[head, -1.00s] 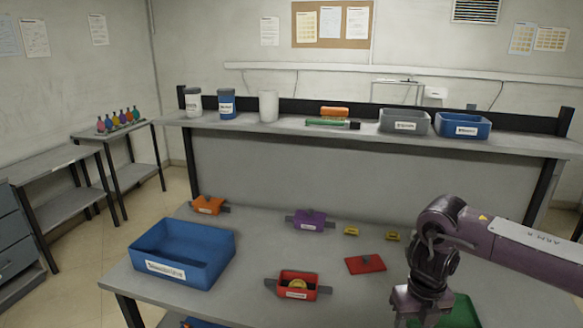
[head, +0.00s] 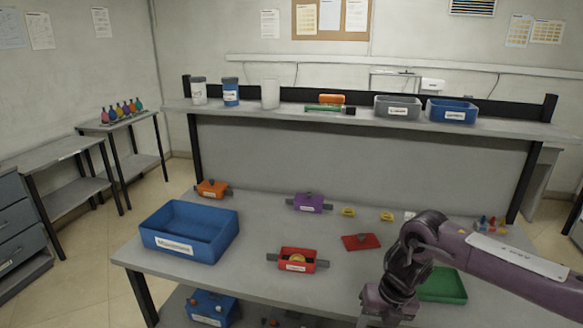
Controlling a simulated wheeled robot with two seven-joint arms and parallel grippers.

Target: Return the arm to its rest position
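My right arm comes in from the right over the table (head: 255,215). Its purple hand (head: 388,302) points down near the front edge, left of a green tray (head: 442,286) that it partly covers. The fingertips cannot be made out, so I cannot tell whether the gripper is open or shut. No held thing shows. My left arm and gripper are not in view.
A blue bin (head: 160,240), orange box (head: 212,188), purple box (head: 308,203), open red box (head: 297,261) with a yellow piece inside, and red lid (head: 361,242) lie on the table. Yellow pieces (head: 348,212) sit behind. A raised shelf (head: 360,117) holds jars and bins.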

